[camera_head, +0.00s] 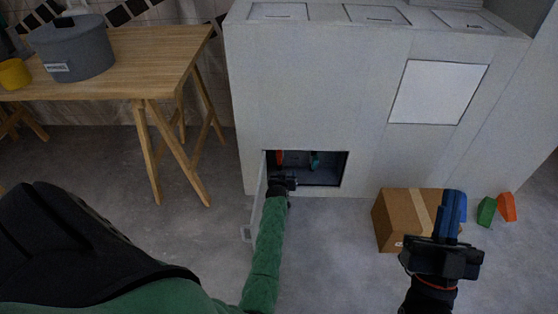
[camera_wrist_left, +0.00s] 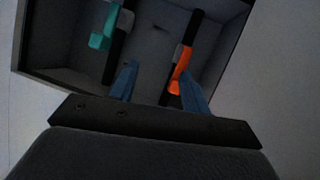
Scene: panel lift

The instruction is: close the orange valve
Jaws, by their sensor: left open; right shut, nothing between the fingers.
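The orange valve (camera_head: 279,157) is inside the low square opening of the grey cabinet, at its left side. In the left wrist view the orange valve (camera_wrist_left: 183,66) has a lever lying roughly along a dark pipe. My left gripper (camera_head: 283,183) is at the opening's lower left edge. In the wrist view its blue fingers (camera_wrist_left: 158,78) are apart; the right finger is close beside the lever's end, and contact cannot be told. My right gripper (camera_head: 454,208) is shut and empty, in front of a cardboard box.
A teal valve (camera_head: 315,160) sits on another pipe in the same recess. An open door panel (camera_head: 257,200) stands at the opening's left edge. A cardboard box (camera_head: 391,223) and green and orange blocks (camera_head: 507,207) are on the floor. A wooden table (camera_head: 140,75) stands left.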

